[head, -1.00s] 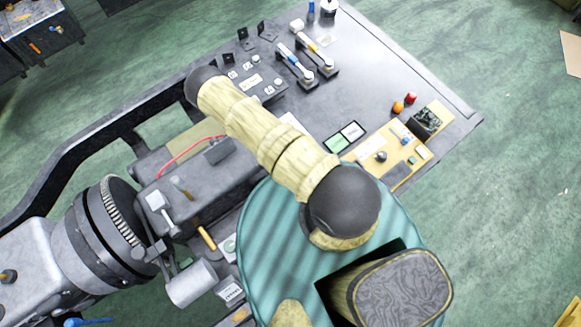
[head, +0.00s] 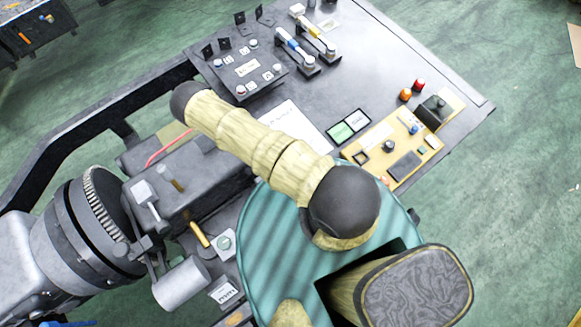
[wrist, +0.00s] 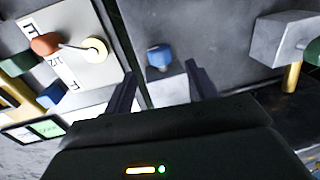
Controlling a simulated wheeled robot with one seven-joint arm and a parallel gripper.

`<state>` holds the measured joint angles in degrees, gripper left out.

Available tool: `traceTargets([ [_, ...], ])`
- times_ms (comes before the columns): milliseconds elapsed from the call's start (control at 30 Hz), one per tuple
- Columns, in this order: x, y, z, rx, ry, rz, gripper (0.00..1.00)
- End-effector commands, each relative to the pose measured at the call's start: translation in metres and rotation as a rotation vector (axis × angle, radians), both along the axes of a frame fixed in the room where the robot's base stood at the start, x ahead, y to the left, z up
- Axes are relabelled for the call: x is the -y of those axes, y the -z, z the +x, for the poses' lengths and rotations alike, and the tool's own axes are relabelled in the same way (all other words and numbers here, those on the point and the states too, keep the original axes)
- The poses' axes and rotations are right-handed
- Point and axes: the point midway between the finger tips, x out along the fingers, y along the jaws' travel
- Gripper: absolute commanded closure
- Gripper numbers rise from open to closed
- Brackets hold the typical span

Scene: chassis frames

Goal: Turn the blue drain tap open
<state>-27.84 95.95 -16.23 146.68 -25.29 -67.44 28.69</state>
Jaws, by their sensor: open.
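In the wrist view a small blue knob (wrist: 158,57) stands on a pale block, beyond and between my fingertips, not touching them. My gripper (wrist: 160,84) is open and empty, with one dark finger on each side of the knob's line. In the head view a blue handle (head: 68,323) shows at the bottom left edge, mostly cut off. I cannot tell for sure which blue part is the drain tap. In the head view my gripper is hidden.
The wrist view shows a panel with a red knob (wrist: 46,44) and a cream knob (wrist: 95,50) at left, and a grey block (wrist: 283,38) with a brass post (wrist: 291,77) at right. In the head view a large grey motor (head: 70,235) fills the lower left.

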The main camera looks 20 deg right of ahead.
Motion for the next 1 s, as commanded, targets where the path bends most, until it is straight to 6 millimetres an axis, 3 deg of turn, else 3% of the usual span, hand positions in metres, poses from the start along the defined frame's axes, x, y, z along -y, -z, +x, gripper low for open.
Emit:
traceTargets([
  [33, -0.001, 0.011, 0.0, 0.0, -0.001, 0.0, 0.43],
  [433, -0.008, 0.059, -0.002, 0.0, -0.001, 0.0, 0.43],
  [800, -0.009, 0.068, -0.002, 0.0, 0.001, 0.0, 0.43],
  [833, -0.009, 0.068, -0.002, 0.0, 0.001, 0.0, 0.45],
  [1000, -0.009, 0.068, -0.002, 0.0, 0.001, 0.0, 0.78],
])
